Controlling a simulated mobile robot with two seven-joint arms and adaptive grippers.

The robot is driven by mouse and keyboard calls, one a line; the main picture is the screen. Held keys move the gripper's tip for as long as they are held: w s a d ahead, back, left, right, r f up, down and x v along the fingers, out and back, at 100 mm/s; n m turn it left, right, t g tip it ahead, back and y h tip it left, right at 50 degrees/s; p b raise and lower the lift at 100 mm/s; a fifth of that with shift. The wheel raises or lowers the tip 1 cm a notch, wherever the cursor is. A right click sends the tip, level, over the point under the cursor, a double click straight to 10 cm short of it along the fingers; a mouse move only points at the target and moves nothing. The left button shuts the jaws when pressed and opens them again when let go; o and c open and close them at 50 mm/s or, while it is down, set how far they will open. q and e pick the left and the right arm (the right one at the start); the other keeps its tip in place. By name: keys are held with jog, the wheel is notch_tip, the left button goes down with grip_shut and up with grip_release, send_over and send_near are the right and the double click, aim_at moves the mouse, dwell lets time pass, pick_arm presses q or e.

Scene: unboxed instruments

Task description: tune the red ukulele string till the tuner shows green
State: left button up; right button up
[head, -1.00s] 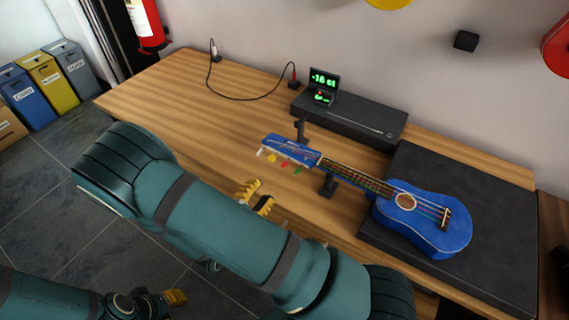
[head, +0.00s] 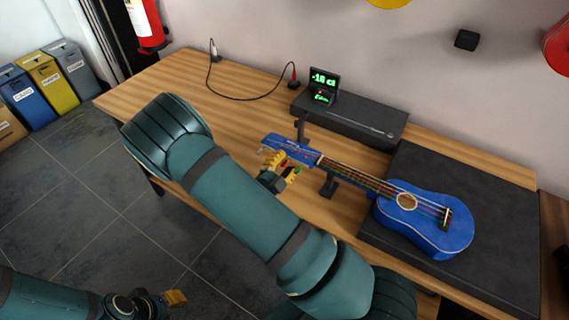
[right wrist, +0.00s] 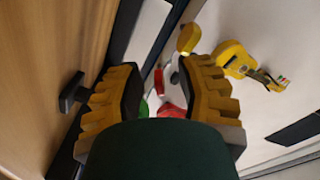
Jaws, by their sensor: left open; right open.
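The blue ukulele (head: 428,232) lies across the black mat with its headstock (head: 289,149) out to the left over the wooden table. Coloured tuning knobs line the headstock's near edge, partly hidden by my right gripper (head: 280,172). That gripper is open at the knobs. In the right wrist view a red knob (right wrist: 172,109) shows between its open jaws (right wrist: 160,95), and a green knob (right wrist: 143,108) sits beside it; contact cannot be told. The tuner screen (head: 323,79) shows green text, apparently "-16 ct". My left gripper (head: 176,298) is open, low at the left, away from the table.
The black case (head: 352,118) under the tuner stands at the back of the table, with a cable (head: 240,98) to its left. A dark stand (head: 329,186) supports the neck near my right gripper. Bins (head: 53,82) stand on the floor.

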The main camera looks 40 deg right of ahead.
grip_shut()
jog(key=shift+n, duration=0.7)
grip_release()
jog(key=v, duration=1.2)
